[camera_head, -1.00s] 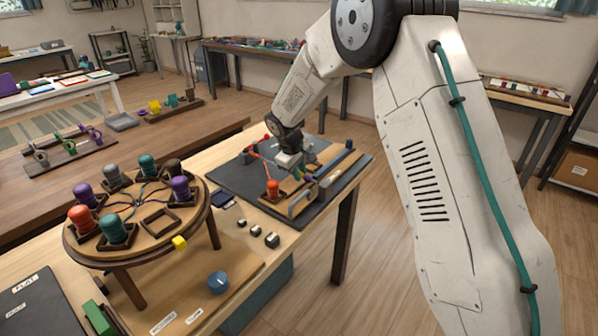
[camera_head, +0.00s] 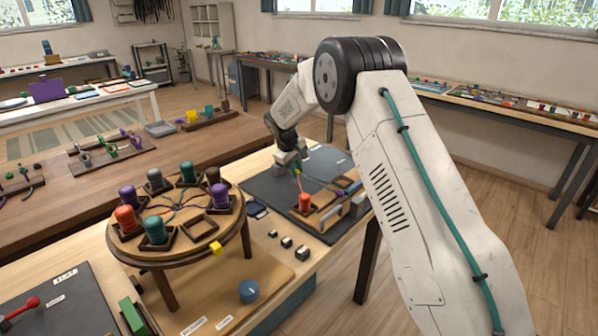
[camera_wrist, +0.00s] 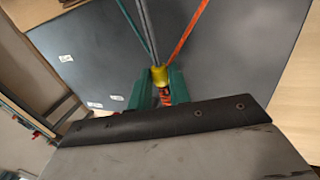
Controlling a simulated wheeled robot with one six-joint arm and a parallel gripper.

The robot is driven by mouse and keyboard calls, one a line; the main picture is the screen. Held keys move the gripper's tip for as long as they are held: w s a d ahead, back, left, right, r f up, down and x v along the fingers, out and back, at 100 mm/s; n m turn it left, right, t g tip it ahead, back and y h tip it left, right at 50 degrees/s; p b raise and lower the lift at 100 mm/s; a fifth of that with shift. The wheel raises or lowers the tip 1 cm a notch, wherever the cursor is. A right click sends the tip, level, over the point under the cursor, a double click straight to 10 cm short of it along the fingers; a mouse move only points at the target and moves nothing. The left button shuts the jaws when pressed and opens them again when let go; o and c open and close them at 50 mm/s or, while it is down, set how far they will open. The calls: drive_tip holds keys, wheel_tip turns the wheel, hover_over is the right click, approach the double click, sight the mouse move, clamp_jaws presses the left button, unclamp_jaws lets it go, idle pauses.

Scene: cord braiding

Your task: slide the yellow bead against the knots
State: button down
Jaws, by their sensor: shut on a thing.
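The yellow bead (camera_wrist: 159,76) sits at the tips of my gripper (camera_wrist: 161,85) in the wrist view, between the two teal fingers, which are shut on it. Teal, grey and orange cords (camera_wrist: 188,34) fan out from the bead's far side. An orange, ridged stretch of cord (camera_wrist: 166,97), perhaps the knots, shows between the fingers on the near side; the bead looks close to it, but I cannot tell if they touch. In the head view my gripper (camera_head: 291,163) is above the dark mat (camera_head: 268,186), with the cords running below it.
An orange spool (camera_head: 305,202) and a wooden board (camera_head: 325,212) with metal holders lie beside my gripper. A round braiding stand (camera_head: 180,254) with several coloured spools stands at left, a yellow block (camera_head: 217,249) at its rim. Small dark blocks (camera_head: 287,242) lie in front.

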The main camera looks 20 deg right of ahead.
drive_tip(key=shift+a, duration=0.1)
drive_tip(key=c, duration=1.3)
unclamp_jaws()
drive_tip(key=shift+o, duration=0.2)
drive_tip(key=v, duration=0.7)
drive_tip(key=shift+r, duration=0.35)
drive_tip(key=s+r+m+y, duration=0.1)
drive_tip(key=s+r, duration=0.3)
drive_tip(key=s, duration=1.4)
drive_tip(key=s+a+r+m+y, duration=0.1)
drive_tip(key=s+r, duration=0.4)
drive_tip(key=s, duration=1.4)
drive_tip(key=s+r+m+y, duration=0.1)
drive_tip(key=s+r+m, duration=0.2)
drive_tip(key=s, duration=1.5)
drive_tip(key=shift+s+a+r, duration=0.15)
drive_tip(key=shift+a+r, duration=0.15)
drive_tip(key=shift+r, duration=0.65)
